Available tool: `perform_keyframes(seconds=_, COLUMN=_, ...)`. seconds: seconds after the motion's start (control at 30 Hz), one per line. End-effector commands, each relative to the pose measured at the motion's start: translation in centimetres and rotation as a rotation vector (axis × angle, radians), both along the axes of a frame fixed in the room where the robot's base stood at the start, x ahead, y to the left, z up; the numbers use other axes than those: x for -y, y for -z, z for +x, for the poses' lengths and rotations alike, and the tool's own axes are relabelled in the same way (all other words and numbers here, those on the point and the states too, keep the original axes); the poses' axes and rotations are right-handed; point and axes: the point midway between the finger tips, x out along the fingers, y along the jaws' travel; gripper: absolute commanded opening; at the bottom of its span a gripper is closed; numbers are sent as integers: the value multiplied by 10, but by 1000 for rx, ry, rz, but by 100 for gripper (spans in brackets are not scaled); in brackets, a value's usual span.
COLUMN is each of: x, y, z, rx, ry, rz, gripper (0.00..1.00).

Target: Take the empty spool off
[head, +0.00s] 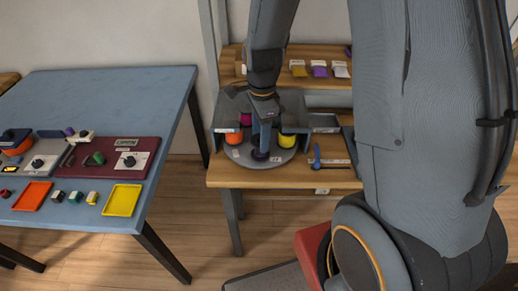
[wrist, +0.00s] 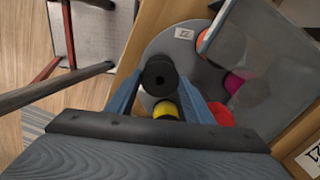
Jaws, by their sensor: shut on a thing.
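The empty spool is dark, with a round top and a centre hole. It shows in the wrist view (wrist: 160,76) between the two blue fingers of my gripper (wrist: 161,85). In the head view my gripper (head: 262,140) points down at the front of the round grey turntable (head: 239,154), with the dark lower end of the spool (head: 261,155) just under it. My gripper is shut on the spool. The spool looks upright; I cannot tell whether its base still touches the turntable.
An orange spool (head: 234,138), a yellow spool (head: 287,140) and a magenta spool (head: 246,119) stand close around the turntable. Grey housing walls (head: 218,118) rise behind. A blue-handled tool (head: 317,157) lies to the right. A blue table (head: 110,95) with panels and trays stands left.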

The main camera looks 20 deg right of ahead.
Motion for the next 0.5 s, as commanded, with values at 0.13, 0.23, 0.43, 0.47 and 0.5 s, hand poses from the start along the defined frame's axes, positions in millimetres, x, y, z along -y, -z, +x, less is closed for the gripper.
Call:
perform_keyframes(seconds=0.13, x=0, y=-10, z=2, rx=6, ry=0, rz=0, gripper=26)
perform_keyframes(seconds=0.23, x=0, y=-14, z=2, rx=6, ry=0, rz=0, gripper=26)
perform_keyframes(seconds=0.43, x=0, y=-23, z=2, rx=7, ry=0, rz=0, gripper=26)
perform_keyframes(seconds=0.47, x=0, y=-25, z=2, rx=7, ry=0, rz=0, gripper=26)
perform_keyframes(seconds=0.5, x=0, y=-26, z=2, rx=7, ry=0, rz=0, gripper=26)
